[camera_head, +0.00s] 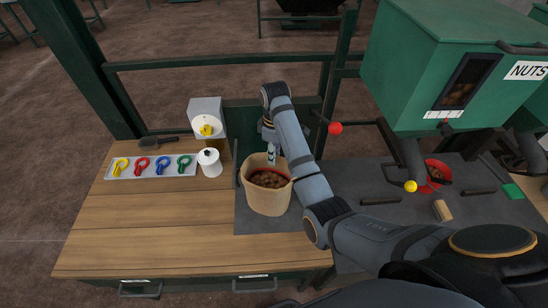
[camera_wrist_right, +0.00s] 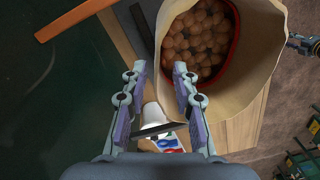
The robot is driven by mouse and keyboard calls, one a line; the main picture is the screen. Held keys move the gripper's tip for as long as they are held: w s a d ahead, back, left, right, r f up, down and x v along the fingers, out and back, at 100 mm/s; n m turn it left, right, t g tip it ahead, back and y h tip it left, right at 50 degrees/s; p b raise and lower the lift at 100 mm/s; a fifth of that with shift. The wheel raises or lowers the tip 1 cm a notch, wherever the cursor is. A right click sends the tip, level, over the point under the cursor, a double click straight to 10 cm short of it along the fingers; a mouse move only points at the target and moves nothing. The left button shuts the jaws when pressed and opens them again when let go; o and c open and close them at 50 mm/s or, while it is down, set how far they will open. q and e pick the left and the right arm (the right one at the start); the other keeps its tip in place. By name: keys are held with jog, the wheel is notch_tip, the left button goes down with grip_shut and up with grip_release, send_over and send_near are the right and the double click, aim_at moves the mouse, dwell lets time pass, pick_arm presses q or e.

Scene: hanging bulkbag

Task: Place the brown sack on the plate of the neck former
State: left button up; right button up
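The brown sack (camera_head: 267,197) stands open and upright, full of round brown nuts, on a dark grey plate (camera_head: 254,226) let into the bench. A red ring shows inside its mouth. I cannot tell whether this plate belongs to the neck former. My right gripper (camera_head: 271,157) is at the back rim of the sack; its fingers hide part of the rim. In the right wrist view the right gripper (camera_wrist_right: 160,78) is open, its fingers apart, with the sack's rim (camera_wrist_right: 262,75) beyond them. A dark part at that view's right edge may be my left gripper (camera_wrist_right: 302,44).
On the wooden bench (camera_head: 150,235) are a tray of coloured clips (camera_head: 128,175), a white spool (camera_head: 209,167), a grey dispenser (camera_head: 206,112) and a scoop (camera_head: 158,141). Right stand a green nut hopper (camera_head: 430,70) and a red-knobbed lever (camera_head: 335,128). The bench's front left is clear.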

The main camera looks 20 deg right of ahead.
notch_tip(320, 180, up, 9)
jog(key=p, duration=0.8)
jog(key=shift+w+d, duration=0.1)
